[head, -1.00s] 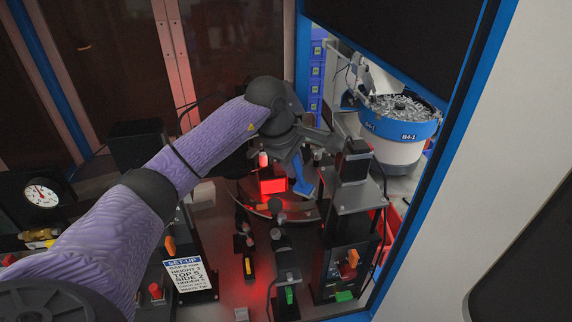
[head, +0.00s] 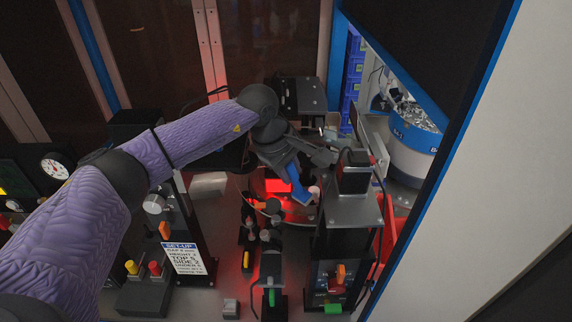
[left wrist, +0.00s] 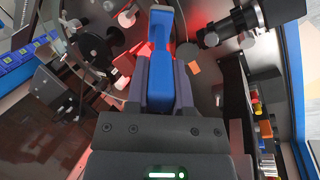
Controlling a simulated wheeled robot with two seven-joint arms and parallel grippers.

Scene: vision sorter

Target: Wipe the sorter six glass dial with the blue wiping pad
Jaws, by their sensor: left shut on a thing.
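My left gripper (head: 283,160) is shut on the blue wiping pad (head: 297,186), which points down over the middle of the sorter. In the left wrist view the gripper (left wrist: 160,85) clasps the pad's blue handle (left wrist: 160,70) between both fingers, and the pad's end reaches toward the glass dial (left wrist: 197,95). In the head view the glass dial (head: 262,186) lies under red light, partly hidden by my arm and gripper. I cannot tell whether the pad touches the glass. My right gripper is not in view.
A camera-like station on a post (head: 352,190) stands close right of the pad. Several small posts with knobs stand in front of the dial. A set-up sign (head: 185,258) is at front left. A blue-rimmed feeder bowl (head: 412,140) stands at the back right.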

